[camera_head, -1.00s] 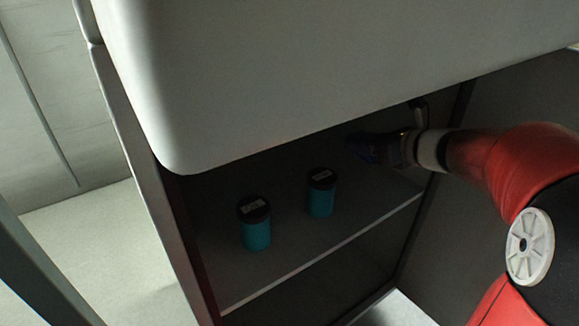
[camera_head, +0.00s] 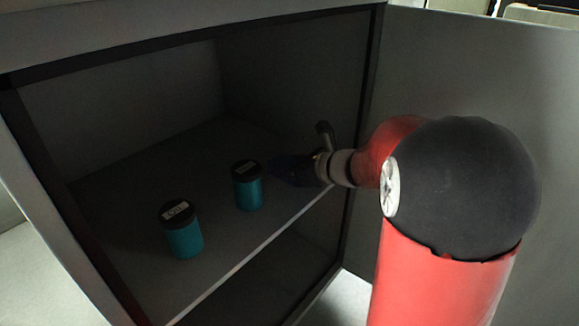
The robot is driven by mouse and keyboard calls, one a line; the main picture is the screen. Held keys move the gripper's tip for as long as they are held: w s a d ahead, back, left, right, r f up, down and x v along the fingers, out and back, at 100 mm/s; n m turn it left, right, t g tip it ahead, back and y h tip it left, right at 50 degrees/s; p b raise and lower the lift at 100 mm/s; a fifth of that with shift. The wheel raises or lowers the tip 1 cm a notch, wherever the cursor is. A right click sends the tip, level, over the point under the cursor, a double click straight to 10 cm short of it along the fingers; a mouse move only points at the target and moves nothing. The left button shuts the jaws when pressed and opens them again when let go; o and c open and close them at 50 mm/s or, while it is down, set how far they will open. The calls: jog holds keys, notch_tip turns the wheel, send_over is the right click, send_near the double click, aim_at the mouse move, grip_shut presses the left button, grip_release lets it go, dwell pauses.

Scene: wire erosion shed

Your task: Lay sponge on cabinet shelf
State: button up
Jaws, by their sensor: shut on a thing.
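The cabinet shelf (camera_head: 235,245) is a grey board inside an open, dark cabinet. My gripper (camera_head: 284,170) reaches in from the right, over the right part of the shelf, close to the right of a teal jar. It is shut on a dark bluish thing, which I take to be the sponge. The shade hides where the fingers end and the sponge begins. I cannot tell whether the sponge touches the shelf.
Two teal jars with black, labelled lids stand on the shelf, one nearer the left (camera_head: 184,232) and one nearer my gripper (camera_head: 247,186). The cabinet's dark right frame post (camera_head: 368,90) is close to my arm. The shelf's back looks clear.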

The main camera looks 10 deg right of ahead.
jog(key=o, duration=1)
jog(key=s+d+r+m+t+h+p, duration=0.3)
jog(key=s+d+r+m+h, duration=0.7)
jog(key=m, duration=1)
jog(key=s+a+f+m+g, duration=0.2)
jog(key=s+a+f+m, duration=0.1)
jog(key=s+m, duration=0.3)
jog(key=s+a+f+m+g+y+b, duration=0.1)
jog(key=s+a+f+m+g, duration=0.1)
jog(key=s+m, duration=0.4)
jog(key=s+a+f+m+g+y, duration=0.1)
jog(key=s+a+f+m+g, duration=0.2)
jog(key=s+m, duration=0.4)
jog(key=shift+a+f+m+g, duration=0.15)
jog(key=shift+a+m+g, duration=0.3)
jog(key=shift+m, duration=0.6)
jog(key=shift+a+f+m+g, duration=0.2)
jog(key=shift+a+m, duration=0.4)
jog(key=shift+m, duration=0.45)
